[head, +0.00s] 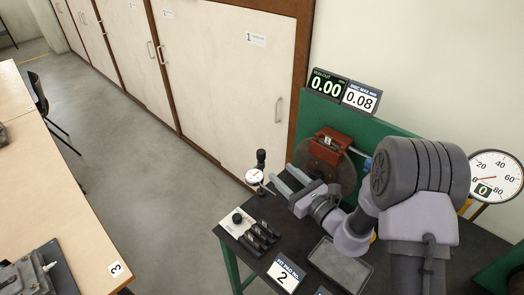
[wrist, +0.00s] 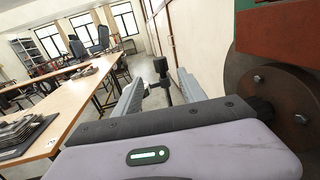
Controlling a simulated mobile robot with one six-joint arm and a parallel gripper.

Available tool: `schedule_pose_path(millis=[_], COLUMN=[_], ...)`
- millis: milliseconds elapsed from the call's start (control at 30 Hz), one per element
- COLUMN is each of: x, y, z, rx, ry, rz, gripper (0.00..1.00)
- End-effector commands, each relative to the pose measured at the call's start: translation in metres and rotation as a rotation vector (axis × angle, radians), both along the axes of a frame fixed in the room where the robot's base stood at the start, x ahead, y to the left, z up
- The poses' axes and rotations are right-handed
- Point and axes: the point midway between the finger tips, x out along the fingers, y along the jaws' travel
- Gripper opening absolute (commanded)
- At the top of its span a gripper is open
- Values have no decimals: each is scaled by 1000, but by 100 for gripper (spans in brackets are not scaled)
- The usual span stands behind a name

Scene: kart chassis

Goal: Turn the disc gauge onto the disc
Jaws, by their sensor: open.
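The disc gauge (head: 254,176), a white round dial with a black post and knob (head: 261,157), stands at the bench's left edge. The brown disc (head: 326,170) is upright to its right, with a red caliper (head: 333,146) over its top. The disc also shows at the right of the wrist view (wrist: 281,110). My gripper (head: 280,173) is open and empty, its fingers pointing left at the gauge. In the wrist view the black post (wrist: 161,68) shows between the fingertips (wrist: 160,78), seemingly just beyond them. The dial face is hidden there.
A run-out display (head: 325,85) reads 0.00, beside a card (head: 361,98) reading 0.08. A white block with black tools (head: 249,232), a pad card marked 2 (head: 285,274) and a grey tray (head: 341,264) lie in front. A dial (head: 496,177) stands right.

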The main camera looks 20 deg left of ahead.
Motion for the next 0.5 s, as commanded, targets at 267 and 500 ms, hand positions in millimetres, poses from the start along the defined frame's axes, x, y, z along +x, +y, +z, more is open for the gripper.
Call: schedule_pose_path(millis=[267, 500], x=[37, 58], y=[60, 91], z=[-2, -1], rx=[-1, -1], ry=[-3, -1], rz=[4, 2], gripper=[49, 49])
